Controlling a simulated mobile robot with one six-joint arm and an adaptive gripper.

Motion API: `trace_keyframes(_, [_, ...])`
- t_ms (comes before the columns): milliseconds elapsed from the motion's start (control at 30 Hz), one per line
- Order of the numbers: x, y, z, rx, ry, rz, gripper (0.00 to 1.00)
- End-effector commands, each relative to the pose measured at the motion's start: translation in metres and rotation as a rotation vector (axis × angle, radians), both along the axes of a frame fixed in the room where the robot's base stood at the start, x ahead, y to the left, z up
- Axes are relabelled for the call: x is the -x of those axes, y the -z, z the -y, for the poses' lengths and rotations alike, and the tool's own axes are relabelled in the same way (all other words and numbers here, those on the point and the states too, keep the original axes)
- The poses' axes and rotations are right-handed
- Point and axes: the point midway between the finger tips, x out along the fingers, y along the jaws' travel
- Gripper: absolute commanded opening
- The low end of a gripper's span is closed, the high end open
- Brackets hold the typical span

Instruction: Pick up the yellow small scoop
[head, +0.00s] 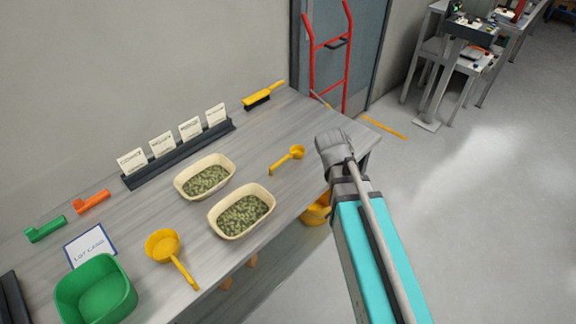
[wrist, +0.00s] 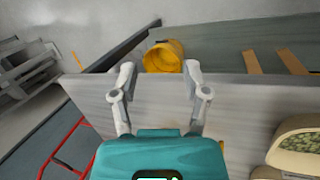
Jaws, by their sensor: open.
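The yellow small scoop (head: 296,153) lies on the grey table between the cream tubs and my arm in the head view. Its bowl is toward the right and its short handle points to the lower left. In the wrist view it is mostly hidden behind my gripper's body; only small yellow bits show there. My gripper (wrist: 157,78) is open with nothing between its fingers, over the table's edge area in the wrist view. In the head view the fingers are not clearly visible. A larger yellow scoop (head: 163,245) lies nearer the table's front left.
Two cream tubs (head: 186,190) of green pellets stand left of the small scoop. A yellow bucket (wrist: 164,58) is below the table edge. A yellow brush (head: 263,95), card rack (head: 180,155), green bin (head: 97,295) and red hand truck (head: 330,45) surround it.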

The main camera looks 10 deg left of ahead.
Motion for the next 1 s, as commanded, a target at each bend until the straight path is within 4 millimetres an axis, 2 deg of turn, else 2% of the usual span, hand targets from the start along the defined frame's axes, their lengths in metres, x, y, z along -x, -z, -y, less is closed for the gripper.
trace_keyframes(33, [-0.009, 0.011, -0.013, 0.044, -0.084, -0.004, 0.6])
trace_keyframes(100, [-0.016, 0.015, -0.028, 0.109, -0.194, -0.012, 0.6])
trace_keyframes(267, [-0.032, 0.023, -0.064, 0.265, -0.443, -0.039, 0.6])
trace_keyframes(500, [-0.049, 0.03, -0.129, 0.52, -0.793, -0.093, 0.6])
trace_keyframes(800, [-0.055, 0.031, -0.221, 0.869, -1.169, -0.185, 0.6])
trace_keyframes(1000, [-0.051, 0.027, -0.268, 1.052, -1.321, -0.24, 0.6])
